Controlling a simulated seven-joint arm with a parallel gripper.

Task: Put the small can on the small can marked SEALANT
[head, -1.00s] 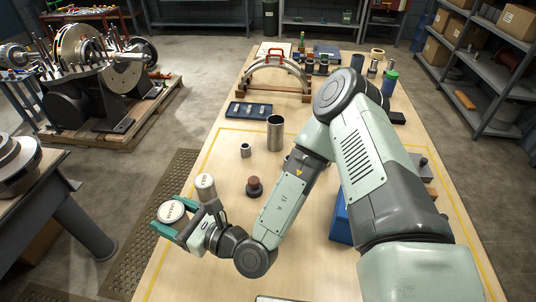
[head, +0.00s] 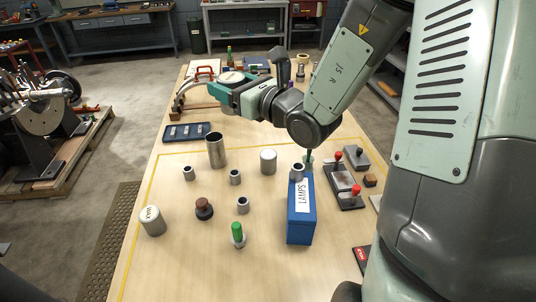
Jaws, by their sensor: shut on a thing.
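My gripper (head: 232,88), with teal fingers, is shut on a small can (head: 230,76) with a pale top. It holds the can in the air, over the far part of the table as seen here; the fingers hide much of its side. A small white can marked WAX (head: 151,222) stands at the near left of the table. Another small white can (head: 268,162) stands near the middle, below and right of the gripper in the picture; no marking shows on it. I cannot read SEALANT on any can.
A tall metal cylinder (head: 216,151), several small grey rings (head: 235,177), a brown knob (head: 204,208) and a green-topped piece (head: 238,234) stand about. A blue LAMPS box (head: 300,212) and red-knobbed blocks (head: 343,180) are at right. A dark tray (head: 187,132) lies at left.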

